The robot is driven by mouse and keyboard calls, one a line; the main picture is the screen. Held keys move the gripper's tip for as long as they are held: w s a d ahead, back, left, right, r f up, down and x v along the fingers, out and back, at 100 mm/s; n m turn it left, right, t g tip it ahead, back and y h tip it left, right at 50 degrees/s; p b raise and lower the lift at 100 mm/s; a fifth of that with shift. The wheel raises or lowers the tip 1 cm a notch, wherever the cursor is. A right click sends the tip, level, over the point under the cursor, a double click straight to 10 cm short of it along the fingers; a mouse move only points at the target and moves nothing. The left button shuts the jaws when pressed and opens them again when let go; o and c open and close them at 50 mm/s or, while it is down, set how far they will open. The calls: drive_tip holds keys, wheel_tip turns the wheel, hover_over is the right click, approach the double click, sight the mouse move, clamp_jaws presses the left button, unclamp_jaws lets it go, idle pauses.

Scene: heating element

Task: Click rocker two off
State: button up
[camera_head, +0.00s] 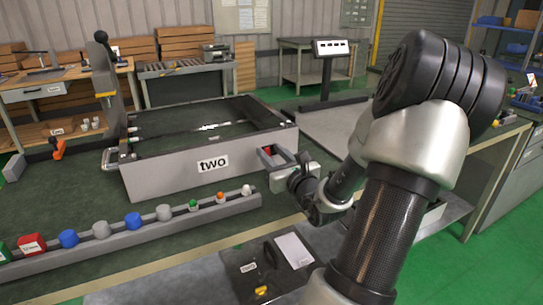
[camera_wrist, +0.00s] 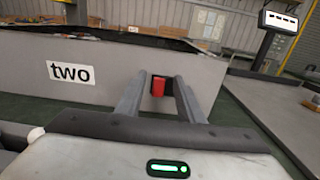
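The grey metal box labelled "two" (camera_head: 160,174) stands on the dark green bench; its label also shows in the wrist view (camera_wrist: 72,72). A red rocker switch (camera_wrist: 158,86) in a dark housing sits on the box's front face, right of the label. A bit of the red rocker shows in the head view (camera_head: 267,151). My gripper (camera_head: 273,152) is at the right end of that face. In the wrist view my gripper (camera_wrist: 159,80) has its two fingers apart, with the rocker seen between their tips. Whether a finger touches the rocker or the box I cannot tell.
A grey rail (camera_head: 130,238) with coloured buttons and small knobs runs along the bench's front left. A dark panel labelled "two" (camera_head: 250,268) lies below, near the front edge. A display on a stand (camera_head: 330,48) is behind. A tall lever (camera_head: 103,60) rises at left.

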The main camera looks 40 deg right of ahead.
clamp_jaws()
idle(1.3)
unclamp_jaws()
